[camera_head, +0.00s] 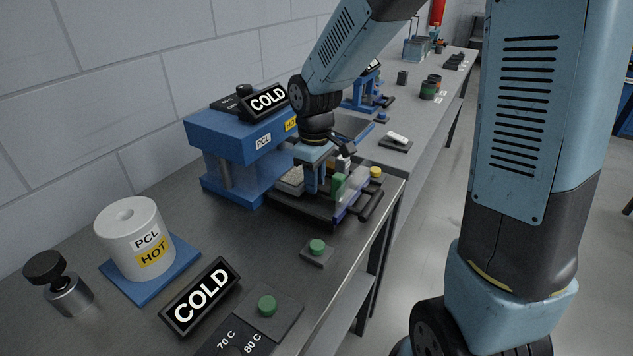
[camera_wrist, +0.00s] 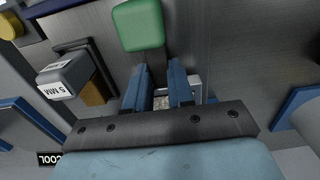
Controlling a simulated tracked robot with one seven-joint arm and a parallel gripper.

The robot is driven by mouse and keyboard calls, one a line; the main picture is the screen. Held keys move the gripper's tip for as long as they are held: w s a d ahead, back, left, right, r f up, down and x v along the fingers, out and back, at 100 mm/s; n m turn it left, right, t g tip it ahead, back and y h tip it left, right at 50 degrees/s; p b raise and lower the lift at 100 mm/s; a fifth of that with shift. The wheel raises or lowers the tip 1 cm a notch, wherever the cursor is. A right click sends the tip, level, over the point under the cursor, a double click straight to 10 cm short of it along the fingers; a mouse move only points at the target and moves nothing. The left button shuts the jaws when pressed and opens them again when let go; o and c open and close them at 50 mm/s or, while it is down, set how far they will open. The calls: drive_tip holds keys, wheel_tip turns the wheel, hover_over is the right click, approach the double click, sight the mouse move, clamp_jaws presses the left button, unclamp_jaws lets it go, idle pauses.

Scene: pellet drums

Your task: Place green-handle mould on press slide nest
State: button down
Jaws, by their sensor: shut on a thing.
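My gripper (camera_head: 318,188) reaches down in front of the blue press (camera_head: 235,145), over its dark slide (camera_head: 300,210). Its blue fingers also show in the wrist view (camera_wrist: 158,72), close together and shut on the green-handle mould. The mould's green handle (camera_head: 338,186) stands just right of the fingers; in the wrist view it is the green block (camera_wrist: 138,26) beyond the fingertips. A pale grainy surface (camera_head: 290,180) shows left of the fingers. The fingers and bracket hide most of the mould and nest, so I cannot tell whether the mould touches the nest.
A grey "5 MM" block (camera_wrist: 62,82) sits beside the gripper. A yellow knob (camera_head: 376,171) and the slide's bar handle (camera_head: 371,206) are at the right. Nearer stand a white PCL drum (camera_head: 129,225), a COLD sign (camera_head: 201,296) and green buttons (camera_head: 317,246).

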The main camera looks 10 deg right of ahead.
drive_tip(key=shift+f, duration=0.4)
drive_tip(key=shift+f, duration=0.1)
drive_tip(key=c, duration=1)
unclamp_jaws()
wheel_tip(320, 180, up, 12)
drive_tip(key=shift+r, duration=0.2)
drive_tip(key=shift+s+d+r+m+t, duration=1.1)
drive_tip(key=shift+s+d+m, duration=0.65)
drive_tip(key=shift+s+d, duration=1.05)
drive_tip(key=shift+s+d+r+m+t, duration=0.75)
drive_tip(key=shift+s+d+r+m, duration=0.85)
drive_tip(key=shift+s+d, duration=1.25)
drive_tip(key=shift+s+d+r+m+t, duration=1.05)
drive_tip(key=shift+s+d+m, duration=0.8)
drive_tip(key=shift+s+d, duration=0.95)
